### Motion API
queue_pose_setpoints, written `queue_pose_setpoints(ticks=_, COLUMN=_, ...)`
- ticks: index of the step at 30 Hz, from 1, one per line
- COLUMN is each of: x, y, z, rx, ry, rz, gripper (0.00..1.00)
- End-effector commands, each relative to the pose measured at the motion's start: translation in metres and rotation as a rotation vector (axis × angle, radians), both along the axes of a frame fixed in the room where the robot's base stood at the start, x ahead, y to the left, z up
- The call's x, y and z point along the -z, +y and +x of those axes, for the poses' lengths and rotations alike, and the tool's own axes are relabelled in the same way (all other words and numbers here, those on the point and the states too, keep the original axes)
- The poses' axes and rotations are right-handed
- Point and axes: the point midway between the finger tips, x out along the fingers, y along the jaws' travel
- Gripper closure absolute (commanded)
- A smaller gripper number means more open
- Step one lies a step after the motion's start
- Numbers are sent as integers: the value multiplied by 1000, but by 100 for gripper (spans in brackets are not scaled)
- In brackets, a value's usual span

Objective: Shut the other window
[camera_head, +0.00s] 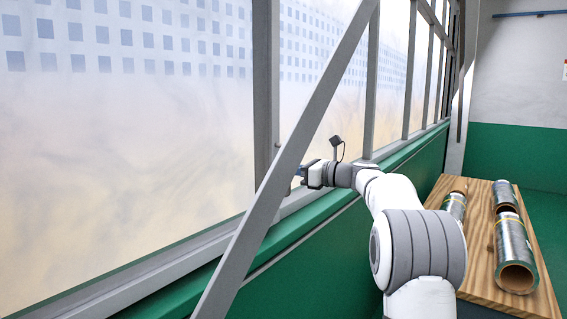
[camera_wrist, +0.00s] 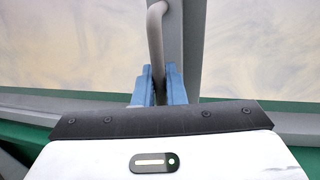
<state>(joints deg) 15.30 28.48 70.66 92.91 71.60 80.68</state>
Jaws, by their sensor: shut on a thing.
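My gripper (camera_head: 296,180) is at the window wall, just right of a slanted grey bar that partly covers it in the head view. In the wrist view its blue fingers (camera_wrist: 158,88) are closed around the lower part of a curved grey handle (camera_wrist: 156,40). The handle stands in front of a grey upright window frame (camera_wrist: 190,50). In the head view a large frosted window pane (camera_head: 130,150) fills the left, and a further pane (camera_head: 322,95) lies right of the upright post (camera_head: 265,80). The handle is not clearly visible there. I cannot tell how far either window stands open.
The slanted grey bar (camera_head: 285,165) crosses the head view from top to bottom. A green sill and wall (camera_head: 310,270) run below the windows. A wooden table (camera_head: 480,250) at the right holds several foil rolls (camera_head: 514,252).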

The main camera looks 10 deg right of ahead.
Motion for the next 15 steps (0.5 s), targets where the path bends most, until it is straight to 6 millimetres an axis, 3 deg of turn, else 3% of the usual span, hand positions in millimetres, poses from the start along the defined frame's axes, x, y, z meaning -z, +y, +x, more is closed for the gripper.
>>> queue_pose_setpoints(ticks=8, x=-6, y=0, z=0, rx=5, ry=-11, rz=4, gripper=100)
queue_pose_setpoints(ticks=9, x=-6, y=0, z=0, rx=4, ry=-11, rz=4, gripper=86)
queue_pose_setpoints(ticks=13, x=-5, y=1, z=0, rx=1, ry=-9, rz=2, gripper=75)
queue_pose_setpoints(ticks=15, x=-4, y=2, z=0, rx=0, ry=-7, rz=2, gripper=75)
